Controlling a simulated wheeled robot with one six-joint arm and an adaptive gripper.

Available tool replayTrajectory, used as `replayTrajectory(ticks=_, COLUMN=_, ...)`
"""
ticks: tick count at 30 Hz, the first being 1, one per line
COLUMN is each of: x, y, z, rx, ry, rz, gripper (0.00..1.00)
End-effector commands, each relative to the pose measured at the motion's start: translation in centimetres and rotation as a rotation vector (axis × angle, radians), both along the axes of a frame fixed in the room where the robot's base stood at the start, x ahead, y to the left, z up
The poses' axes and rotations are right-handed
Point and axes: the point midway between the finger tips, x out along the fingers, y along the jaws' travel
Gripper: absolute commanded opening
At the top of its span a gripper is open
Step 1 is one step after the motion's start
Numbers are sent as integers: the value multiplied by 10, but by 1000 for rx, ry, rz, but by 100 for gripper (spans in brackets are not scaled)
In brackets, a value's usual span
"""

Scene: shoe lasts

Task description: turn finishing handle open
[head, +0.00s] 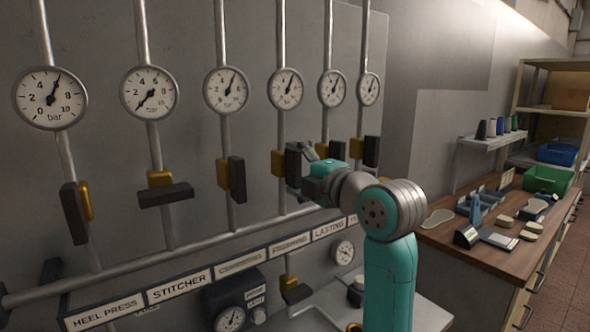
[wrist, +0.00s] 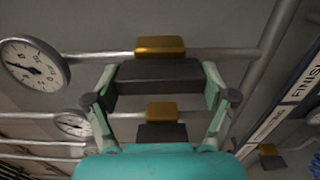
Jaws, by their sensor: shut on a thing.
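The finishing handle (head: 292,160) is a dark block on a yellow valve body on the fourth pipe from the left. In the wrist view the dark handle (wrist: 160,76) lies along its pipe, in front of the yellow body (wrist: 160,46). My gripper (wrist: 160,90) has one finger at each end of this handle and is shut on it. In the head view my gripper (head: 308,165) reaches the handle from the right and partly hides it. A label beginning "FINISH" (wrist: 304,84) shows at the right of the wrist view.
Neighbouring handles stand along their pipes left (head: 236,179) and right (head: 371,151). The stitcher handle (head: 166,194) lies across its pipe. Gauges (head: 286,89) sit above the valves. A workbench (head: 470,245) with tools and a green bin (head: 547,180) stands right.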

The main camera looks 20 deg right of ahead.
Motion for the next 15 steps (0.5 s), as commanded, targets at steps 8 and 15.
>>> replayTrajectory(ticks=8, x=0, y=0, z=-2, rx=-6, ry=2, rz=0, gripper=48)
replayTrajectory(ticks=15, x=0, y=0, z=-1, rx=-5, ry=2, rz=0, gripper=100)
